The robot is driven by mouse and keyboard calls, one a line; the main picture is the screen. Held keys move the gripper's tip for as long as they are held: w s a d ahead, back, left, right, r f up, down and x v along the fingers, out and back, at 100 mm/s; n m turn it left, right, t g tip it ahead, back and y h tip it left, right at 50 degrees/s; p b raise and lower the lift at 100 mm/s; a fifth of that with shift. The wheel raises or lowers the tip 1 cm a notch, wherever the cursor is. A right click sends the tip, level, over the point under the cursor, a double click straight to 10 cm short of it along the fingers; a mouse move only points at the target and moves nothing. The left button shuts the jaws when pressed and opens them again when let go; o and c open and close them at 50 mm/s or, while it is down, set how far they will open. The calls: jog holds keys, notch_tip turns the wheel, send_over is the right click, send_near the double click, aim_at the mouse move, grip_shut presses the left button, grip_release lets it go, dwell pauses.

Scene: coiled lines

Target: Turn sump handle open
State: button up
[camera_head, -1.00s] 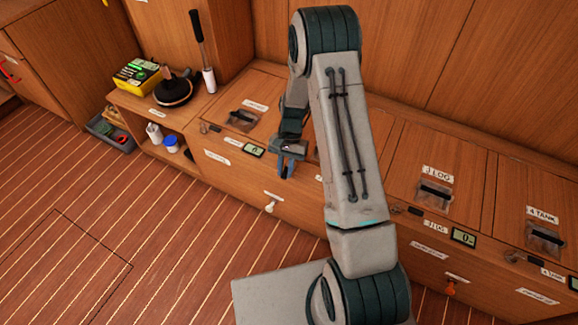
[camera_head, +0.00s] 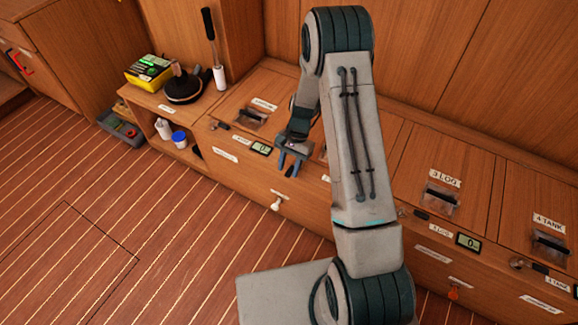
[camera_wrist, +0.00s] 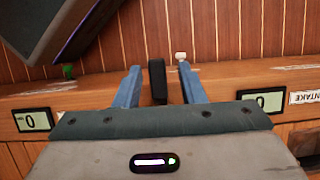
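My gripper (camera_head: 290,166) is open, with its two blue fingers pointing down at the front edge of the wooden bench. In the wrist view, my gripper (camera_wrist: 157,84) has a dark upright bar (camera_wrist: 157,81) between its fingers, with a gap on each side. It looks like a black handle, but I cannot tell its depth or whether anything touches it. No label reading "sump" is legible, so I cannot tell which handle is the sump one. A white knob (camera_head: 277,201) sits on the bench front below my gripper. An orange knob (camera_head: 453,294) is farther right.
The bench (camera_head: 225,179) has lidded compartments, labels and small displays (camera_head: 262,148). A "3 LOG" latch (camera_head: 440,197) and a "4 TANK" latch (camera_head: 548,245) are at right. The striped floor is open.

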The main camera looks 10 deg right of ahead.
jog(key=shift+s, duration=0.1)
jog(key=p+v, duration=0.3)
jog(key=v, duration=1)
jog(key=shift+w+r, duration=0.25)
jog(key=shift+r, duration=0.05)
jog(key=shift+d, duration=0.1)
jog(key=s+r+n+t+h+p, duration=0.1)
jog(key=s+r+p, duration=0.25)
jog(key=r, duration=0.55)
jog(key=s+r+n+t+p, duration=0.1)
jog(key=s+r+n+p, duration=0.2)
jog(key=r, duration=0.6)
jog(key=s+r+t+h+p, duration=0.1)
jog(key=s+r+p, duration=0.3)
jog(key=r, duration=0.5)
jog(key=s+r+n+t+h+p, duration=0.1)
jog(key=s+r+n+t+p, duration=0.2)
jog(key=s+r+p, duration=0.8)
notch_tip(320, 180, up, 5)
jog(key=s+n, duration=0.1)
jog(key=s, duration=0.1)
jog(key=shift+s, duration=0.4)
